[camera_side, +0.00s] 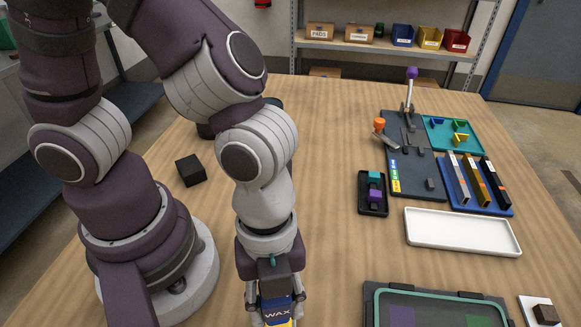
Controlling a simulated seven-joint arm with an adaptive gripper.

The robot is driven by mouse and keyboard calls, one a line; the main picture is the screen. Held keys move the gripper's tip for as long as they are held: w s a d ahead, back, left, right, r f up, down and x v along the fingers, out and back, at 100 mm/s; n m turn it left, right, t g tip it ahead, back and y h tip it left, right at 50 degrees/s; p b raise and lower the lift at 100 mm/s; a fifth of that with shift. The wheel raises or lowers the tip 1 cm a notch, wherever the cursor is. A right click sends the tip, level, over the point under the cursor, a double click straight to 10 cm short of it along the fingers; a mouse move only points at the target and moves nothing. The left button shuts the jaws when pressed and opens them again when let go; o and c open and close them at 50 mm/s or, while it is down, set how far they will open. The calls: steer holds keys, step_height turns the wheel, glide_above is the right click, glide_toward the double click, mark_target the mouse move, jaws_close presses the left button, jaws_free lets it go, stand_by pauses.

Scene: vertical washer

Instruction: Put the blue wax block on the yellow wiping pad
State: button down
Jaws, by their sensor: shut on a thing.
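The blue wax block (277,303), labelled "WAX", is at the bottom edge of the side view. My gripper (273,314) points down with its fingers on both sides of the block and is shut on it. The lower ends of the fingers and block are cut off by the picture edge. A little yellow shows just below the label; I cannot tell whether it is part of the block or the wiping pad. No whole yellow wiping pad is visible, and the block's height above the table cannot be told.
A teal-rimmed dark tray (370,289) lies to the right. Beyond it are a white tray (462,246), a small black tray (371,210), and a dark lever panel (408,170). A black block (190,170) stands at the left. The table's middle is clear.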

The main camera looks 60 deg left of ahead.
mark_target(278, 319)
steer(key=shift+f, duration=1.95)
steer(key=shift+f, duration=0.1)
steer(key=c, duration=0.8)
jaws_free()
step_height(278, 319, up, 12)
steer(key=a, duration=0.2)
steer(key=w+a+r+n+t, duration=0.2)
steer(key=a+n, duration=0.5)
steer(key=n, duration=0.4)
steer(key=w+a+r+n+t+y, duration=0.1)
steer(key=w+a+n+t, duration=0.3)
steer(key=a+n, duration=0.4)
steer(key=r+n, duration=0.1)
steer(key=n, duration=0.2)
steer(key=shift+w+a+r+n+y, duration=0.2)
steer(key=shift+w+r+n+y, duration=0.1)
steer(key=shift+w+n, duration=0.1)
